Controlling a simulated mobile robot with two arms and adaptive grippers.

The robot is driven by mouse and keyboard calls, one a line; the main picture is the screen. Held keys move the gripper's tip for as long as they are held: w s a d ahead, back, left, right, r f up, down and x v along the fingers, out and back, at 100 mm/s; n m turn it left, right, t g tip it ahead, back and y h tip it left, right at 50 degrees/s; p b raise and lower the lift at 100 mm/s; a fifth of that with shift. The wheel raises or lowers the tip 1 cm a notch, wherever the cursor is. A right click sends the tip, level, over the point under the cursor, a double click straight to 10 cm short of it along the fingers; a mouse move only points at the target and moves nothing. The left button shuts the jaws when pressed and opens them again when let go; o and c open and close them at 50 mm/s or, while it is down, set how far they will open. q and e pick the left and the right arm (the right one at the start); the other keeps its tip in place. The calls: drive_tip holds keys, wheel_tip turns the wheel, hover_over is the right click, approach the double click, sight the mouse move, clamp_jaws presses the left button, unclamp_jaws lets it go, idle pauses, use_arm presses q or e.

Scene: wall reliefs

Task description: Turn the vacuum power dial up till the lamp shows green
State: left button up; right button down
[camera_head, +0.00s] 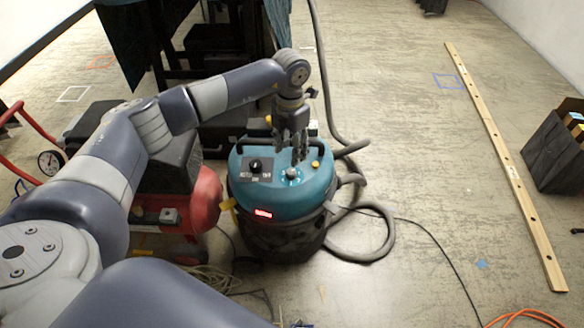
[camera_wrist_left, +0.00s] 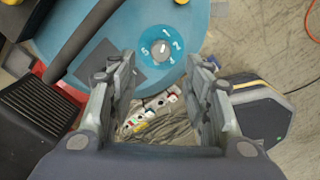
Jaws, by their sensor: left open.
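The vacuum (camera_head: 318,192) has a teal lid and a dark drum, and stands on the floor. Its power dial (camera_head: 291,174) is a small pale knob on the lid. In the left wrist view the dial (camera_wrist_left: 162,47) sits in a blue ring with white numbers, its setting too small to read surely. The lamp (camera_head: 263,214) on the vacuum's front glows red. My left gripper (camera_head: 292,150) is open and empty, pointing down above the lid near the dial. In the left wrist view its fingers (camera_wrist_left: 161,68) are apart and not touching the dial. My right gripper is out of view.
A black knob (camera_head: 255,166) sits left of the dial on the lid. A grey hose (camera_head: 375,250) curls right of the vacuum. A red compressor (camera_head: 203,200) stands close at left.

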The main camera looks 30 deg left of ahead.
sight(291, 171)
use_arm(q)
wheel_tip(291, 171, down, 8)
drive_tip(key=shift+b, duration=0.65)
drive_tip(key=shift+c, duration=0.2)
clamp_jaws()
